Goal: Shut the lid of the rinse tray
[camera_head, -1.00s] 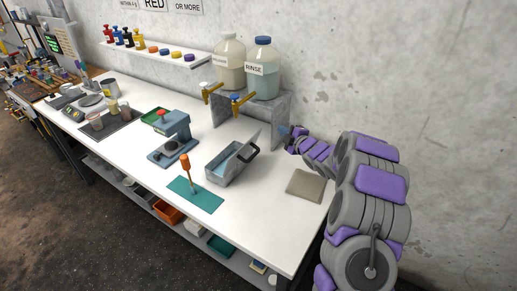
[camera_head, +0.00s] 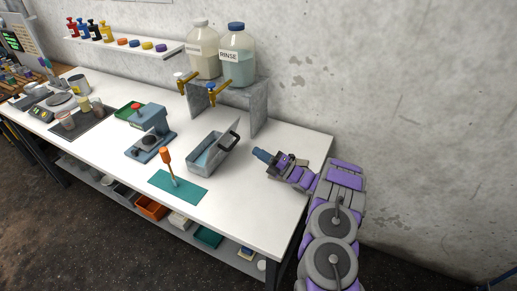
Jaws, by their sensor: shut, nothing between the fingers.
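The rinse tray (camera_head: 205,164) is a grey metal box with pale blue liquid inside, standing on the white bench. Its lid (camera_head: 230,132) is raised and tilted, along the tray's right side, with a dark handle (camera_head: 232,142) on it. My gripper (camera_head: 259,154) is to the right of the lid, apart from it in the picture, pointing left. It is shut and empty. Its fingertips are small and hard to make out.
A stone stand (camera_head: 257,107) with two jugs and taps is behind the tray. A blue-grey press (camera_head: 150,138) stands to the left. An orange-handled tool (camera_head: 166,157) is over a teal mat (camera_head: 189,192) in front. The bench's right end is fairly clear.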

